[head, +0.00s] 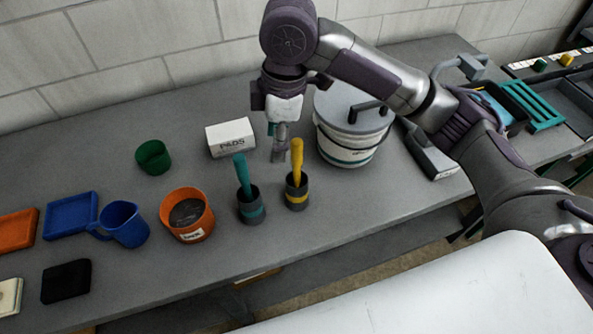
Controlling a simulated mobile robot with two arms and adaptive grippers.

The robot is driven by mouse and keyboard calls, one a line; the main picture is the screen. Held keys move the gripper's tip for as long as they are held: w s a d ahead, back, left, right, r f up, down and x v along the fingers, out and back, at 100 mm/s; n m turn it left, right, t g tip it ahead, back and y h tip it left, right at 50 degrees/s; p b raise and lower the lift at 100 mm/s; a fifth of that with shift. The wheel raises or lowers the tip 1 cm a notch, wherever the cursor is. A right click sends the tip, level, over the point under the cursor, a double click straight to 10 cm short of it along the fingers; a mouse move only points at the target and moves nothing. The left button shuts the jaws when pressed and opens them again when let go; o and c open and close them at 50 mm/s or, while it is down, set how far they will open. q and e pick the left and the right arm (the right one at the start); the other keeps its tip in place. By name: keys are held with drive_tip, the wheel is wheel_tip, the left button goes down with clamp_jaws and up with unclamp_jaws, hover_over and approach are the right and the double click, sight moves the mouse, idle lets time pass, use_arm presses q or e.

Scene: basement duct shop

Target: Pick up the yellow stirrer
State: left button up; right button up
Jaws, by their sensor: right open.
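The yellow stirrer (297,158) stands upright in a small grey cup with a yellow band (297,197). Its lower end is hidden inside the cup. My right gripper (279,156) is open and points down, just left of the stirrer's top in the picture. I cannot tell whether it touches the stirrer. My left gripper is not in view.
A teal stirrer (242,172) stands in a grey cup with a teal band (251,212) to the left. A lidded white bucket (352,140) stands close on the right. A white box (230,138) and an orange tub (187,219) are further left.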

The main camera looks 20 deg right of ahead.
sight(296, 139)
drive_tip(key=shift+h, duration=0.7)
drive_tip(key=d+r, duration=0.1)
drive_tip(key=r, duration=0.1)
drive_tip(key=d+r, duration=0.1)
drive_tip(key=r, duration=0.1)
drive_tip(key=w+d+r, duration=0.1)
drive_tip(key=r, duration=0.1)
drive_tip(key=shift+d+r, duration=0.1)
drive_tip(key=shift+d, duration=0.2)
drive_tip(key=shift+s+d+r, duration=0.1)
wheel_tip(296, 139, down, 8)
drive_tip(key=shift+f+p, duration=0.1)
drive_tip(key=shift+p, duration=0.5)
drive_tip(key=f, duration=0.1)
drive_tip(key=f+p, duration=0.1)
drive_tip(key=f, duration=0.2)
drive_tip(key=shift+s+f+p, duration=0.15)
drive_tip(key=shift+s+p, duration=0.15)
drive_tip(key=shift+s, duration=0.1)
drive_tip(key=shift+f, duration=0.5)
clamp_jaws()
